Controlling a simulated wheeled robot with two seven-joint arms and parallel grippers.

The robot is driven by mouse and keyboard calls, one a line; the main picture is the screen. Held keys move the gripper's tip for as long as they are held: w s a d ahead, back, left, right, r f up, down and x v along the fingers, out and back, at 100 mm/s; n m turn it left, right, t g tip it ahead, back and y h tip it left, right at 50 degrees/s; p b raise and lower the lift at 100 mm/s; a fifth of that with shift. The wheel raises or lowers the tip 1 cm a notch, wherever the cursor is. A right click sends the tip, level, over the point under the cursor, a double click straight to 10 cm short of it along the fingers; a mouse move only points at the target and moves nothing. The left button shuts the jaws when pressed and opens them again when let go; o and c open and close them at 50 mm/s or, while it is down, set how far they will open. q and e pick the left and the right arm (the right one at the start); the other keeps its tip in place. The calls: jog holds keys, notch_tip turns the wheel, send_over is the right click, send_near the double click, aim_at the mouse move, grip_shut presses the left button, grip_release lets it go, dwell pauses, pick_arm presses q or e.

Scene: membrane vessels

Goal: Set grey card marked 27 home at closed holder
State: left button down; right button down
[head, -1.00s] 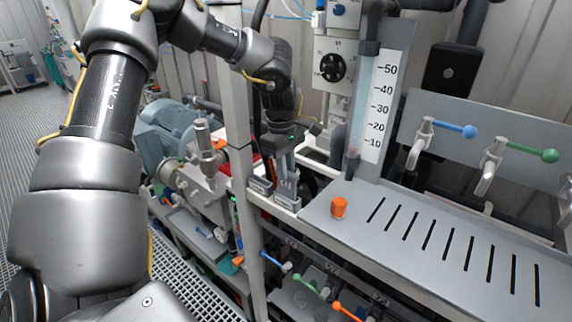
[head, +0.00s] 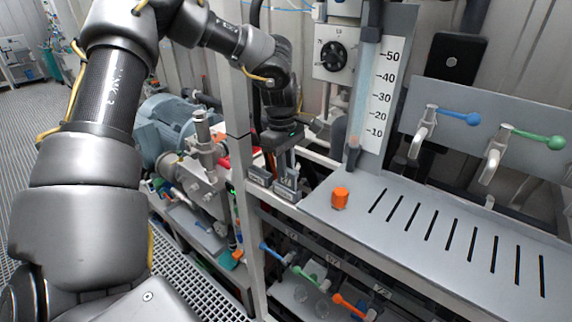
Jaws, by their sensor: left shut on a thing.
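My left gripper (head: 286,165) points down over the white ledge at the left end of the grey slotted panel. It is shut on a thin grey piece, most likely the card, which is largely hidden between the fingers; no 27 can be read on it. Directly below the fingertips is a small grey holder (head: 287,190) with a dark label too small to read. A second similar grey holder (head: 259,175) stands just left of it. I cannot tell whether the held piece touches the holder. My right gripper is not in view.
A white upright post (head: 240,150) stands just left of the gripper. An orange knob (head: 340,197) sits on the slotted panel (head: 400,270). A scaled tube (head: 359,100) rises behind it. Blue (head: 460,118) and green (head: 538,139) levers are at the right.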

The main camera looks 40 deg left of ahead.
pick_arm(q)
jog(key=shift+f+b, duration=0.15)
jog(key=shift+b, duration=0.25)
jog(key=c, duration=1.3)
grip_release()
jog(key=shift+o, duration=0.2)
jog(key=shift+a+r, duration=0.1)
jog(key=shift+r, duration=0.25)
notch_tip(320, 180, up, 10)
jog(key=a, duration=0.1)
jog(key=shift+b, duration=0.45)
